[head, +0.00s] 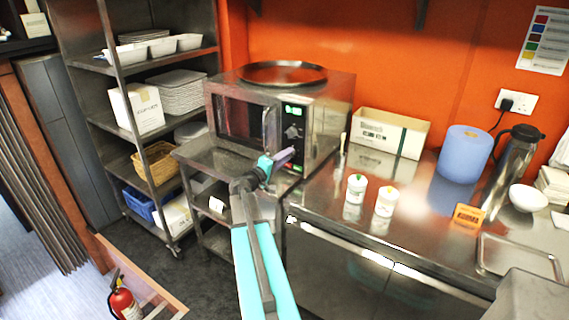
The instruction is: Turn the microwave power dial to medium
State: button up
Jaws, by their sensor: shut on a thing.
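The microwave (327,115) is a steel box with a dark window door on its left front. Its control panel on the right of the front has a lit green display (293,110) and a dark round dial (291,132) below it. My gripper (289,154) is at the lower part of the panel, below that visible dial. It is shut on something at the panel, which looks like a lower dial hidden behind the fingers. The dial's marks and its setting are too small to read.
A round metal tray (282,73) lies on top of the microwave. To the right, the steel counter (330,207) holds two white tubs (356,188), a cardboard box (390,133), a blue roll (463,155) and a flask (513,160). A metal shelf rack (127,70) stands on the left.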

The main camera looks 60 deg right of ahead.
jog(key=shift+d+n+t+h+b, duration=0.1)
jog(key=shift+n+t+h+b, duration=0.15)
jog(key=shift+n+b, duration=1.65)
jog(key=shift+n+t+h+b, duration=0.2)
jog(key=shift+n+b, duration=0.85)
jog(key=shift+n, duration=1.55)
jog(key=o, duration=1)
jog(key=shift+d+f, duration=0.1)
jog(key=shift+s+a+f, duration=0.1)
jog(key=shift+a, duration=0.15)
